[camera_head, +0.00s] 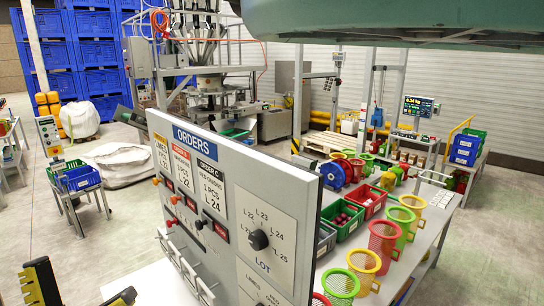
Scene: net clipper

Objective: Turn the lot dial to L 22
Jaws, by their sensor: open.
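The lot dial (258,240) is a small black knob on a white plate marked LOT, on the front of the grey orders panel (315,200). Printed marks ring it: L 22 at its upper left, L 23 above, L 24 at its upper right and L 25 at its lower right. The mark at its left is too small to read surely. I cannot tell which mark the knob points to. My gripper (81,291) shows only as two black and yellow fingers at the bottom left edge. They are apart with nothing seen between them, and clear of the dial, to its left.
Order cards, red knobs and a rack of metal handles (185,265) are on the panel left of the dial. Behind it, a table carries coloured mesh baskets (383,240) and a red crate (367,201).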

